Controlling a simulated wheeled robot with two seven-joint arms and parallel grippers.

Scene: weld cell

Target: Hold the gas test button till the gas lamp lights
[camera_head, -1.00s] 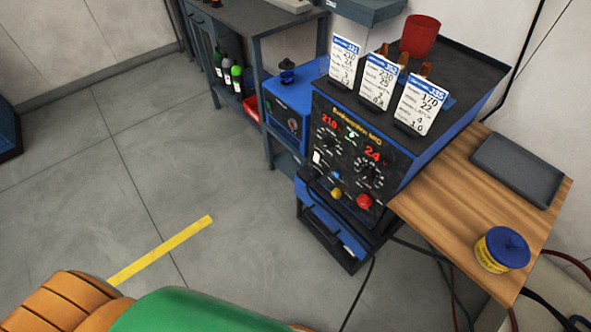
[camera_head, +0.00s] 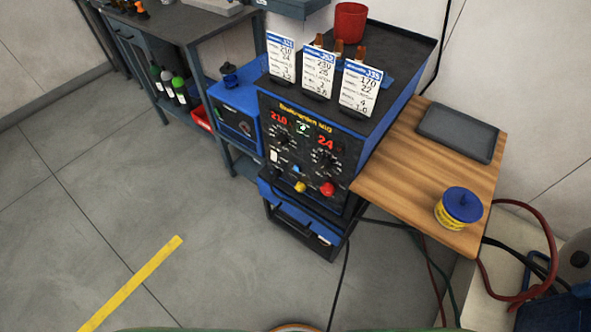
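The blue-and-black welding machine (camera_head: 309,148) stands right of centre, its dark front panel facing me. The panel has red digits reading 210 and 24, several black knobs, and a small green-lit symbol (camera_head: 303,127) between the digits. Lower down are a white switch (camera_head: 274,156), a small blue button (camera_head: 296,168), a yellow terminal (camera_head: 300,187) and a red terminal (camera_head: 327,189). The labels are too small to read, so I cannot tell which control is the gas test button or which lamp is the gas lamp. Neither gripper is in view; nothing touches the panel.
Three white cards (camera_head: 318,76) and a red cup (camera_head: 350,22) stand on the machine. A wooden side table (camera_head: 400,180) holds a grey tray (camera_head: 457,134) and a blue-lidded tub (camera_head: 459,207). A workbench (camera_head: 185,25) stands behind left. Cables trail at right. The floor (camera_head: 190,260) in front is open.

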